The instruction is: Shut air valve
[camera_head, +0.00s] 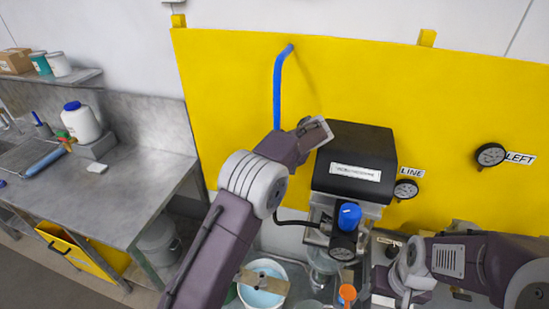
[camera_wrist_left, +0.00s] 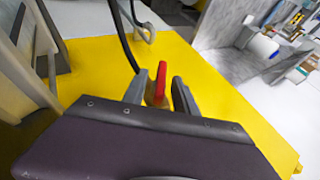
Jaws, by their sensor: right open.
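A red valve handle (camera_wrist_left: 160,82) stands between the two grey fingers of my left gripper (camera_wrist_left: 160,92) in the left wrist view. The fingers are apart, with a visible gap on the right side of the handle; whether they touch it I cannot tell. In the head view my left gripper (camera_head: 318,132) is in front of the yellow panel, just up and left of the black machine head, and the red handle is hidden there. My right gripper (camera_head: 385,283) is open, low at the right of the machine.
A black machine head (camera_head: 358,150) with a blue knob (camera_head: 349,214) stands before the yellow panel (camera_head: 230,90). A blue pipe (camera_head: 278,85) runs down the panel behind my left arm. Gauges hang at LINE (camera_head: 405,190) and LEFT (camera_head: 490,155). A grey bench (camera_head: 115,190) stands at left.

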